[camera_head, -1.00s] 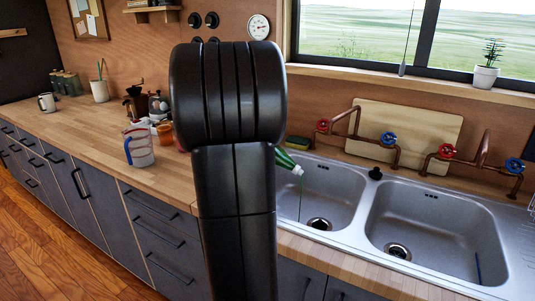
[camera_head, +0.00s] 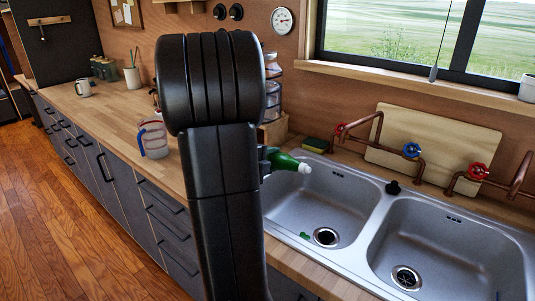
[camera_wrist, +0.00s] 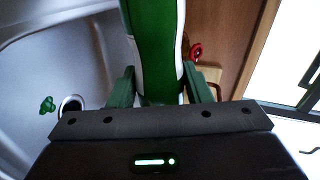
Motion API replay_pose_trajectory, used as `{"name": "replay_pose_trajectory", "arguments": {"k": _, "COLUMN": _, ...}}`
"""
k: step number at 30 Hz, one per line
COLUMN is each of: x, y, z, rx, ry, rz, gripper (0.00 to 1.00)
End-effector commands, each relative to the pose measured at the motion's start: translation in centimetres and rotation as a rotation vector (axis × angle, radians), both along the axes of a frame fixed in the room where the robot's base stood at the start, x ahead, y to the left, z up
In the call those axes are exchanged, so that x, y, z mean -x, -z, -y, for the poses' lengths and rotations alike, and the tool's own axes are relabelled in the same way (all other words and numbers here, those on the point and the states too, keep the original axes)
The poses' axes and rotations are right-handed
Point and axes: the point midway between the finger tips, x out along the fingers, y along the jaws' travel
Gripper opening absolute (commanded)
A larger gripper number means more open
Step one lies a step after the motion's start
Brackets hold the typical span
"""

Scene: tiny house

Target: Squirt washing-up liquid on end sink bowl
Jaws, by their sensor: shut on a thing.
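My gripper (camera_wrist: 161,88) is shut on a green washing-up liquid bottle (camera_wrist: 158,45) with white side bands. In the head view the bottle (camera_head: 283,162) lies almost level, its white nozzle pointing right over the left sink bowl (camera_head: 322,197). My arm hides most of the gripper there. A small green blob of liquid (camera_head: 304,236) lies in the left bowl, beside the drain (camera_head: 326,237); the blob also shows in the wrist view (camera_wrist: 47,105). No stream shows at the nozzle. The right sink bowl (camera_head: 440,250) shows no green liquid.
Copper pipes with a red tap handle (camera_head: 478,171) and a blue one (camera_head: 411,150) run behind the bowls, before a wooden board (camera_head: 450,143). A sponge (camera_head: 315,145) lies at the back left. A measuring jug (camera_head: 153,138) stands on the counter.

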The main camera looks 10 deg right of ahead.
Motion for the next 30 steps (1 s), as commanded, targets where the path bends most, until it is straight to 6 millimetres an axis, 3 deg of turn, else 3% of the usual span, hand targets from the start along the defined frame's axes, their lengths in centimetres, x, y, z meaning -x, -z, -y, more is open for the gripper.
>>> {"name": "replay_pose_trajectory", "arguments": {"k": 8, "x": 0.7, "y": -0.2, "z": 0.6, "rx": 0.163, "ry": 0.003, "rz": -0.167, "gripper": 0.04}}
{"name": "replay_pose_trajectory", "arguments": {"k": 16, "x": 1.9, "y": 0.4, "z": 1.8, "rx": 0.44, "ry": 0.002, "rz": -0.445, "gripper": 0.04}}
{"name": "replay_pose_trajectory", "arguments": {"k": 30, "x": 7.4, "y": 0.0, "z": 7.2, "rx": 0.939, "ry": 0.003, "rz": -0.946, "gripper": 0.04}}
